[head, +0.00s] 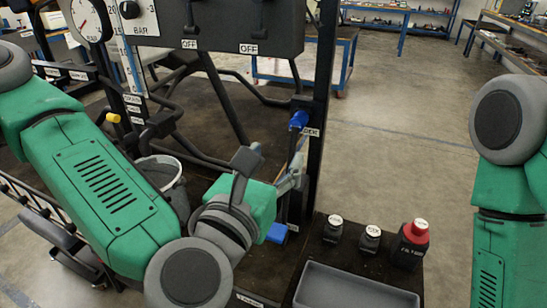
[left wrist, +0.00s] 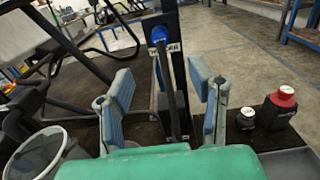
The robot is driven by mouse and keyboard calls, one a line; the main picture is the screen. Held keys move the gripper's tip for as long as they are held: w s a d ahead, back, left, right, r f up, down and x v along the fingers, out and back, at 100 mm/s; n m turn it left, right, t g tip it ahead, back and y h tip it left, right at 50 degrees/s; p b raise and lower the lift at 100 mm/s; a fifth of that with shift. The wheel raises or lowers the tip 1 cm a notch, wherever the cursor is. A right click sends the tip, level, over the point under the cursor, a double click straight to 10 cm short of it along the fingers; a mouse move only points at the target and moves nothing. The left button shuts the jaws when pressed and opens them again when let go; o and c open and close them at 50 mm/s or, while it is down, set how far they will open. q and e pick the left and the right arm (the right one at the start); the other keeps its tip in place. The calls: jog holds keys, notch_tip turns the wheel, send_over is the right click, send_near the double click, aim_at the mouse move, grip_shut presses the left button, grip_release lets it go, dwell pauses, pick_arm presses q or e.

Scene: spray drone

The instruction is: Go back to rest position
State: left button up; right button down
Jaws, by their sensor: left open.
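My left gripper (head: 292,178) is beside the black upright post of the rig, and its fingers are partly hidden in the head view. In the left wrist view its two blue-grey fingers (left wrist: 165,95) stand wide apart with nothing held between them. A blue knob (head: 298,120) with a black lever hanging below it is on the post, just above the gripper. The blue knob also shows in the left wrist view (left wrist: 158,36), beyond the open fingers. My right arm shows at the right edge of the head view; its gripper is out of view.
Two small dark bottles (head: 333,229) with white caps and a red-topped filter container (head: 411,245) stand on the dark platform. A grey tray (head: 350,290) lies in front of them. A bucket (head: 162,172) stands under my left arm. The floor (head: 400,150) to the right is clear.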

dwell(0.4)
pick_arm(q)
jog(key=s+a+f+m+g, duration=0.1)
jog(key=s+f+m+g, duration=0.2)
jog(key=f+m, duration=0.3)
jog(key=s+a+f+m+g+p, duration=0.1)
jog(key=s+f+m+g, duration=0.2)
jog(key=f+m, duration=0.4)
jog(key=s+a+f+m+g+p, duration=0.1)
jog(key=s+a+f+m+g, duration=0.1)
jog(key=s+f+m+g, duration=0.2)
jog(key=shift+s+f+m, duration=0.2)
jog(key=shift+f+m, duration=0.55)
jog(key=shift+f, duration=1.45)
jog(key=shift+s+f+m, duration=0.15)
jog(key=shift+f+m, duration=0.6)
jog(key=shift+f, duration=1.45)
jog(key=s+a+f+m+g+y, duration=0.2)
jog(key=s+a+f+m+g, duration=0.1)
jog(key=a, duration=0.7)
jog(key=s+a+f+m+g+y+p, duration=0.1)
jog(key=s+a+f+m+g+y, duration=0.2)
jog(key=s+a+f+m, duration=0.3)
jog(key=s+a+m, duration=0.2)
jog(key=a+m, duration=0.2)
jog(key=a, duration=0.1)
jog(key=shift+f+g+y, duration=0.15)
jog(key=shift+g+y, duration=0.15)
jog(key=shift+a, duration=0.1)
